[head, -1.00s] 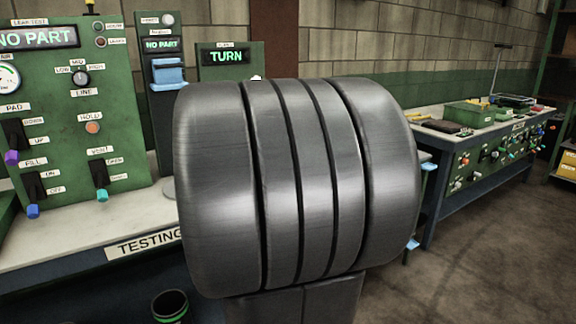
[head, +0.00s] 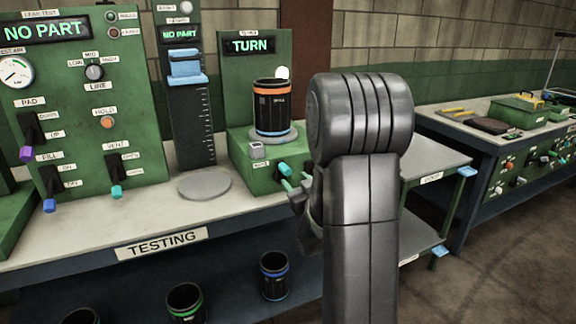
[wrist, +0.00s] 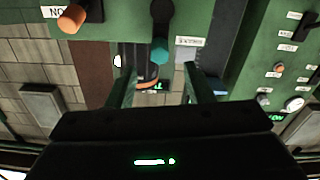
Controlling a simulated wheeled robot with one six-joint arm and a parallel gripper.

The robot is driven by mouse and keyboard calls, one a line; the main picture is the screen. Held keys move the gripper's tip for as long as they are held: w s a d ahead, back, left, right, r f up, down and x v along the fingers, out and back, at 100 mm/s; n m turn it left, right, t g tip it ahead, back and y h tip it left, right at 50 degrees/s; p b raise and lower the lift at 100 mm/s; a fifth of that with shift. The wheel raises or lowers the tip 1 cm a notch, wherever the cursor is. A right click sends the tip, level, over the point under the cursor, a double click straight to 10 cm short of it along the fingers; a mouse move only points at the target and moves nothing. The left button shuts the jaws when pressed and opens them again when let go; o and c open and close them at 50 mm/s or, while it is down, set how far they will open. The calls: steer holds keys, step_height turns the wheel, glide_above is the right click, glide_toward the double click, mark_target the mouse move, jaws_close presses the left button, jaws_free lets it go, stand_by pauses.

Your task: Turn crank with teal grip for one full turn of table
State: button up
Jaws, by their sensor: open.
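The teal grip (head: 284,169) is on the front of the green TURN station. It shows in the wrist view (wrist: 159,51) at the end of a black crank arm (wrist: 162,15). My gripper (head: 294,186) is open and close to the grip in the head view. In the wrist view its two fingers (wrist: 157,70) point toward the grip, one to each side of it; I cannot tell whether they touch it. A black sleeve with an orange band (head: 272,110) stands upright on the round grey table (head: 268,137). The TURN display (head: 252,45) is lit green behind it.
A grey round pad (head: 204,186) lies on the bench left of the station. The NO PART panel (head: 85,100) stands farther left. Several banded sleeves, one blue-banded (head: 274,276), are below the bench front. An orange knob (wrist: 73,18) shows in the wrist view.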

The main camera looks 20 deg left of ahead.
mark_target(283, 167)
steer(key=p+x, duration=0.1)
steer(key=x, duration=0.9)
steer(key=shift+p, duration=0.3)
steer(key=c, duration=1)
